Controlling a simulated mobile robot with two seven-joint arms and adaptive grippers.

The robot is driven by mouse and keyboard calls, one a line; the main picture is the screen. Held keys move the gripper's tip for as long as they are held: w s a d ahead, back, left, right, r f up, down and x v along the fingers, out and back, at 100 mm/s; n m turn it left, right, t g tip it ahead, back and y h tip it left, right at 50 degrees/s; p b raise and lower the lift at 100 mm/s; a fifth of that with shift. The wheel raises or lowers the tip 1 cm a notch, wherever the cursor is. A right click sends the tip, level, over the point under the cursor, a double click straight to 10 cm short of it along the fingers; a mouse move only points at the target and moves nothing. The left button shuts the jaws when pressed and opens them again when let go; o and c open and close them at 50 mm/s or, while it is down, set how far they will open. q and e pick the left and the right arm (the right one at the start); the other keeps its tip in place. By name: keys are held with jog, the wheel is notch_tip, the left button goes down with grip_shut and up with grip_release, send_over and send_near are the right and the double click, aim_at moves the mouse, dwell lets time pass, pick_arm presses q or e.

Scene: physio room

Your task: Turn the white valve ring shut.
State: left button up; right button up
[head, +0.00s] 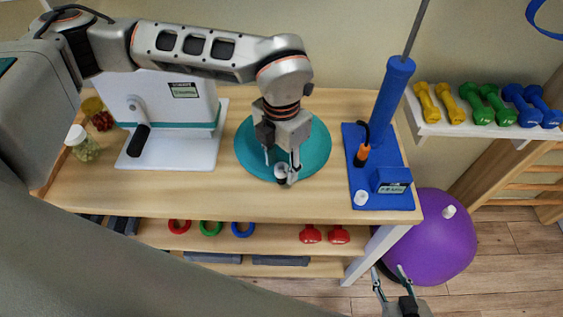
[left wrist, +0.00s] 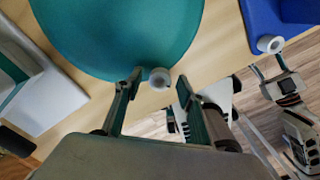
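A small white ring-like piece with a grey centre (left wrist: 160,78) shows at the front edge of the teal disc in the left wrist view. It also shows, partly hidden by a finger, in the head view (head: 281,173). My left gripper (head: 283,166) points down over it, open, with a fingertip on either side; I cannot tell whether they touch it. A second white ring (head: 361,198) sits on the front left corner of the blue pump base; it also shows in the left wrist view (left wrist: 270,44). I cannot tell which is the valve ring. My right gripper (head: 391,275) is open and empty.
The teal disc (head: 315,150) lies on the wooden table (head: 240,205). The blue pump cylinder (head: 393,95) stands right of it, with an orange-ended hose (head: 362,154). A white device (head: 195,150) and jars (head: 83,145) stand left. A purple ball (head: 440,240) is beyond the table's right end.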

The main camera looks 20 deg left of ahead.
pick_arm(q)
jog(key=shift+r, duration=0.1)
notch_tip(320, 180, up, 12)
dwell(0.5)
